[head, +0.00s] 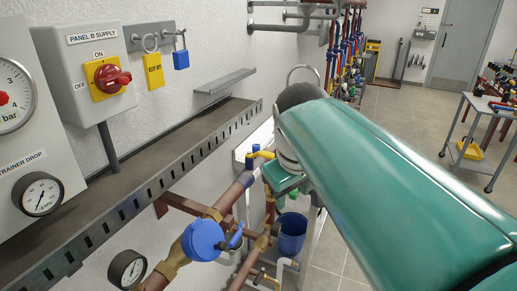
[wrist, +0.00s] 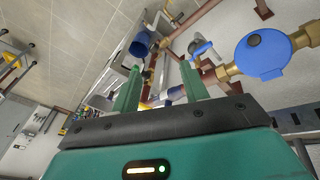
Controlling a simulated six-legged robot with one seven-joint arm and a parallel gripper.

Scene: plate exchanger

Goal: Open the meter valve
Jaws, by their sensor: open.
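A round blue-capped meter (head: 203,240) sits on a brass and red-brown pipe at the lower middle of the head view. It also shows at the upper right of the wrist view (wrist: 262,56). A small blue valve handle (head: 236,236) is just beside it on the pipe, and shows left of the meter in the wrist view (wrist: 200,47). I cannot tell for sure that this is the meter valve. My gripper (wrist: 160,68) is open, its two green fingers apart with nothing clearly held between them. The handle lies beyond the right finger in the wrist view. In the head view my arm hides most of the gripper.
A yellow lever (head: 260,155) is on the piping near my arm's end. A grey slotted shelf (head: 150,165) runs along the wall under the panel box (head: 88,75). A trolley (head: 480,130) stands right, with open floor around it.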

